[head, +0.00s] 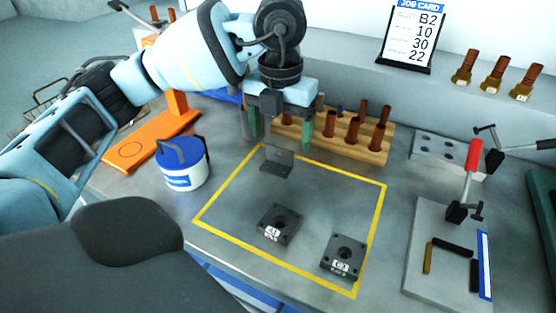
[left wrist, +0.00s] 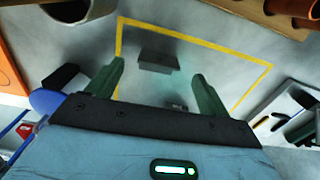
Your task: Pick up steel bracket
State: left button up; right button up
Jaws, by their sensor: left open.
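The steel bracket (head: 277,160) is a small dark grey angled piece. It stands on the metal bench inside the yellow outline, near its back left corner. It also shows in the left wrist view (left wrist: 158,61), beyond and between the two green fingers. My left gripper (head: 280,132) is open and empty above the back edge of the outline, a little behind the bracket. In the left wrist view, the fingers of my left gripper (left wrist: 160,75) are spread on either side, apart from the bracket. My right gripper is not in view.
Two dark square blocks (head: 279,225) (head: 343,257) lie in the front of the outline. A wooden rack (head: 375,153) with brown pegs stands close behind. A white and blue tub (head: 183,169) is at left. A clamp plate (head: 425,250) is at right.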

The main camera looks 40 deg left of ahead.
aim_at(279, 148)
pick_arm(q)
jog(key=shift+f, duration=1.85)
jog(key=c, duration=1.1)
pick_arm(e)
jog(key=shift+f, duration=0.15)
pick_arm(q)
jog(key=shift+r, duration=0.15)
jog(key=shift+c, duration=0.2)
